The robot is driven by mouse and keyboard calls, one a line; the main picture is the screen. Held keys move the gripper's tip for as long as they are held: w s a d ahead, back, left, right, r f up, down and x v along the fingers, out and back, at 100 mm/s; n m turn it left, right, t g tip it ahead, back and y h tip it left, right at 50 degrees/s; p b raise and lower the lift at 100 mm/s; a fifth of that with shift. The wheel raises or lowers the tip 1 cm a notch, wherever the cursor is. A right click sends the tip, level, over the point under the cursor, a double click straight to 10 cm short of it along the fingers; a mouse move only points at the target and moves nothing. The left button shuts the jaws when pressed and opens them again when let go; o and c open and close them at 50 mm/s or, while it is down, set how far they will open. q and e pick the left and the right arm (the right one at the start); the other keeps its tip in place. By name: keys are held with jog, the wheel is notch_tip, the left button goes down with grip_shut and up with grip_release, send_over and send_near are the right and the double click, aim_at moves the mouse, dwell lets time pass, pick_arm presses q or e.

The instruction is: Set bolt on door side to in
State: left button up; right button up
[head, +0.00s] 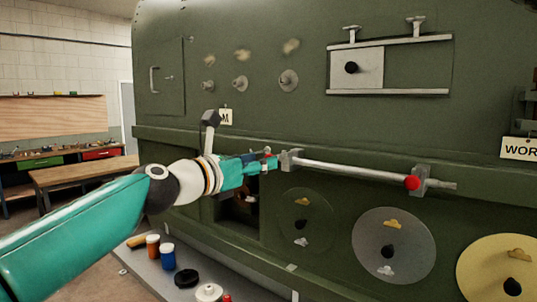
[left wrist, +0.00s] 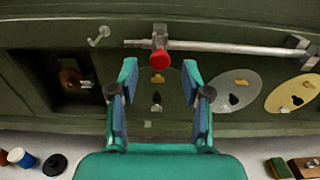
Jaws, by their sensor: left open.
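The bolt is a long pale rod (head: 350,170) lying level along the green fuselage wall, held by a left bracket (head: 291,160) and a right bracket (head: 421,180). In the left wrist view, a red knob (left wrist: 161,67) hangs at a bracket (left wrist: 160,38) on the rod (left wrist: 230,47). My left gripper (head: 268,163) is open and empty near the rod's left end; in the left wrist view its fingers (left wrist: 159,88) stand either side below the knob. My right gripper is not in view.
A dark opening (left wrist: 75,82) lies left of the gripper, with a small grey handle (left wrist: 98,36) above it. Several discs, including a grey one (head: 393,246), sit below the rod. Jars (head: 167,256) stand on the shelf below. A sliding plate (head: 355,69) is above right.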

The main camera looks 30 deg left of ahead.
pick_arm(q)
jog(key=shift+w+d+p, duration=0.15)
jog(key=shift+w+p, duration=0.15)
jog(key=shift+w, duration=1.8)
grip_shut()
